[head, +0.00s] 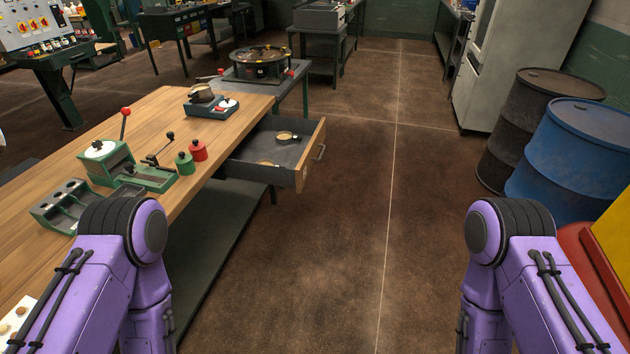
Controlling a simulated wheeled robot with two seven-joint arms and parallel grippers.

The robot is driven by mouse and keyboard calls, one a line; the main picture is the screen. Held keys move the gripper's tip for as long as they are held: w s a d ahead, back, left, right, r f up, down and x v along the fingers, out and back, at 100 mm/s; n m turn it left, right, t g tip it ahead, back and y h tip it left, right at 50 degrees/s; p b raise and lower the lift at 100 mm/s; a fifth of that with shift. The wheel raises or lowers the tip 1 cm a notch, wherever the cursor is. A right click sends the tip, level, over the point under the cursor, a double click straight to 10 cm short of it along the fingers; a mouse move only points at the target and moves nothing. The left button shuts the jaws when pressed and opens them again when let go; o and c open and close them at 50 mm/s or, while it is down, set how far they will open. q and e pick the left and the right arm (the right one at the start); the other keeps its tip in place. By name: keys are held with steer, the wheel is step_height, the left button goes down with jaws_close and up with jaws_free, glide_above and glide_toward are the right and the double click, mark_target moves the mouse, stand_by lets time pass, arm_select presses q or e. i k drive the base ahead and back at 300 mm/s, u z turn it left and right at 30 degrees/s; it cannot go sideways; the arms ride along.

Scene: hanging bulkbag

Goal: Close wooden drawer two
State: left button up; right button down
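A wooden-fronted drawer (312,154) stands pulled out from the right side of the wooden workbench (150,110) in the head view. It has a dark interior and a metal handle on its front. Two small round items (286,137) lie inside it. Only the purple upper parts of my two arms show, at the lower left and lower right. Both grippers are out of view. No drawer number can be read, and no other open drawer shows.
Green fixtures (107,163), red and green knobbed weights (198,150) and a small device (210,103) stand on the bench. A black barrel (525,120) and a blue barrel (575,155) stand at right, near a pale cabinet (515,65). The brown floor (370,230) between is clear.

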mark_target(298, 159)
steer(key=z, duration=0.5)
steer(key=i, duration=1.25)
steer(key=u, duration=0.7)
steer(key=i, duration=0.3)
steer(key=u, duration=0.45)
